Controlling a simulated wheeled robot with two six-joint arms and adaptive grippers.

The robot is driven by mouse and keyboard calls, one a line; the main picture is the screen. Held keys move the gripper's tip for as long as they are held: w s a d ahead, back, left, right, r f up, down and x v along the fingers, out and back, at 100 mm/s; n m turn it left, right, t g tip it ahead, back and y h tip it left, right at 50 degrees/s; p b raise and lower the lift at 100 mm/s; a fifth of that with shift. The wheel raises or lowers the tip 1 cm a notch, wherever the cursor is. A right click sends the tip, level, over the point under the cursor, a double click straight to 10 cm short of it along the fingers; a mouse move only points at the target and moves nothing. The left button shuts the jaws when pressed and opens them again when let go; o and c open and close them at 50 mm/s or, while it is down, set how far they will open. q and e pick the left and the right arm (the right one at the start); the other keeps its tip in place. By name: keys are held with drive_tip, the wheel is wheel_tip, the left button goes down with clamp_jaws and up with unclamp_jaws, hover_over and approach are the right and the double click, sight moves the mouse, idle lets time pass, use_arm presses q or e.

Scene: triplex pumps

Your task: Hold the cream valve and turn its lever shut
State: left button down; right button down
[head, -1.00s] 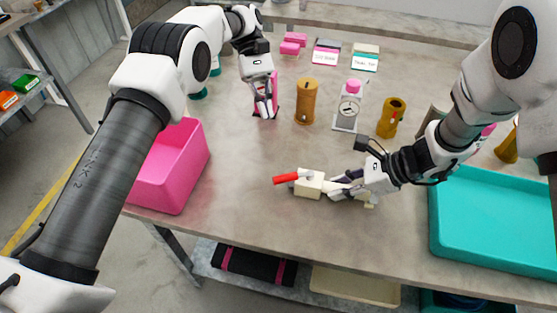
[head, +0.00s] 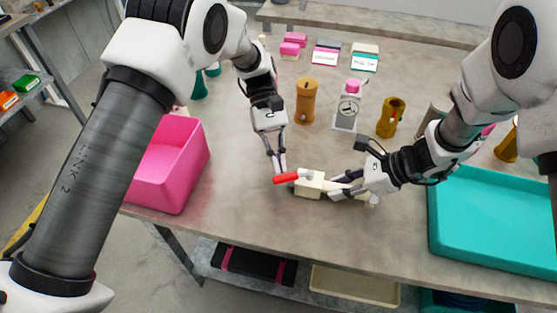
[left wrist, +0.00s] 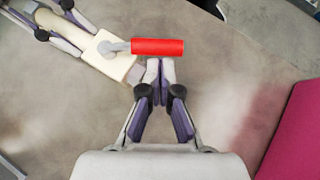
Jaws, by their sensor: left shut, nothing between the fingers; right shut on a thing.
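The cream valve (head: 309,188) lies on the grey table near its front middle. Its red lever (head: 286,177) points left, away from the body; in the left wrist view the red lever (left wrist: 158,47) extends from a grey pivot on the valve body (left wrist: 108,57). My right gripper (head: 340,188) is shut on the valve from the right. My left gripper (head: 279,170) is shut and empty, its tips just beside the red lever on its far side. In the left wrist view the tips (left wrist: 158,66) sit close to the lever; whether they touch it I cannot tell.
A pink bin (head: 178,168) stands at the table's left edge and a teal tray (head: 500,222) at the right. An orange cylinder (head: 306,101), a white gauge unit (head: 347,106) and a brass-coloured fitting (head: 391,118) stand behind the valve. The table in front of the valve is clear.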

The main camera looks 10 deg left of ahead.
sight(279, 180)
use_arm(q)
drive_tip(key=shift+s+n+t+h, duration=0.35)
drive_tip(key=shift+n+h, duration=0.25)
drive_tip(key=shift+n, duration=0.1)
idle(0.4)
drive_tip(key=shift+s+d+n+t+h, duration=0.15)
drive_tip(key=shift+s+n+t+h, duration=0.6)
drive_tip(key=shift+n, duration=0.45)
drive_tip(key=s+n+t+h, duration=0.1)
drive_tip(key=n, duration=0.1)
drive_tip(key=s+d+n+t, duration=0.1)
drive_tip(key=shift+s+r+n+t+h, duration=0.1)
drive_tip(key=shift+n+t+h, duration=0.2)
drive_tip(key=shift+n+h, duration=0.1)
drive_tip(key=shift+s+d+n+t, duration=0.45)
drive_tip(key=shift+s+n+t, duration=0.1)
drive_tip(key=shift+n+t, duration=0.3)
drive_tip(key=shift+s+d, duration=0.35)
drive_tip(key=shift+d, duration=0.2)
